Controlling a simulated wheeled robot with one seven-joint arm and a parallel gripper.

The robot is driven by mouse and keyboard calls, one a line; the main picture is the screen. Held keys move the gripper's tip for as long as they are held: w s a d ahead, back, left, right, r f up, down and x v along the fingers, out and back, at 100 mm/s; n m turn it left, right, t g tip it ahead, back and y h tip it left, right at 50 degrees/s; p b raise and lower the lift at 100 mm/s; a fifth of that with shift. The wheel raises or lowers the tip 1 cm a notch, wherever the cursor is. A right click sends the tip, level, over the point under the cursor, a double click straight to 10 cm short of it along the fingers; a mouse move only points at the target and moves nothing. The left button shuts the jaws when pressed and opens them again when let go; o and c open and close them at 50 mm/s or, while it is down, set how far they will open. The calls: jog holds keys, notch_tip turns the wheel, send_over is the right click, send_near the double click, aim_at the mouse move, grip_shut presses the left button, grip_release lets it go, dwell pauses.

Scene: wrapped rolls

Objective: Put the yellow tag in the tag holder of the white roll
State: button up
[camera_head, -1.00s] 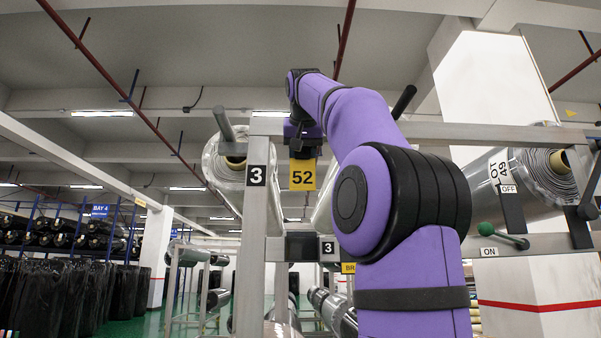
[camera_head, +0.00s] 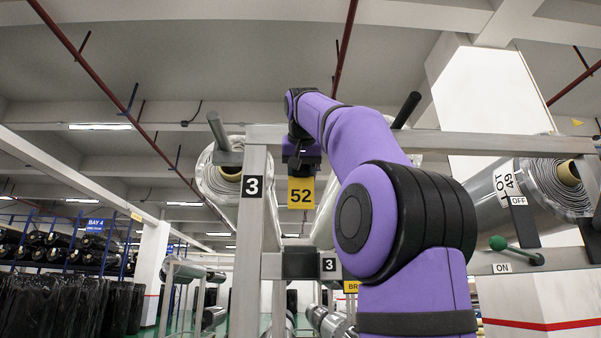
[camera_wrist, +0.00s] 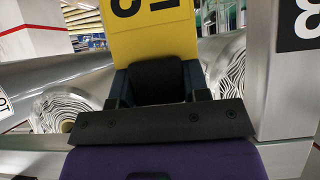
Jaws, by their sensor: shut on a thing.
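My gripper (camera_head: 301,168) is shut on the yellow tag (camera_head: 301,193), which hangs upright below it with a black "52" facing my body camera. In the wrist view the tag (camera_wrist: 152,32) stands out beyond the dark jaws (camera_wrist: 156,84), its number partly cut off. A pale, plastic-wrapped roll (camera_head: 217,183) lies left of the tag, behind the post marked 3. Another pale roll (camera_head: 325,218) is partly hidden behind my arm. I cannot tell which is the white roll, and no tag holder is clearly visible on either.
A metal post (camera_head: 249,232) stands just left of the tag, with a crossbar (camera_head: 470,144) above. A dark box (camera_head: 300,262) sits below the tag. At right are a grey roll (camera_head: 495,207) with a "LOT 49" tag and a green-knobbed lever (camera_head: 498,243).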

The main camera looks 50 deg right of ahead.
aim_at(301, 187)
jog(key=shift+f, duration=2.7)
jog(key=shift+f, duration=5.1)
jog(key=o, duration=1)
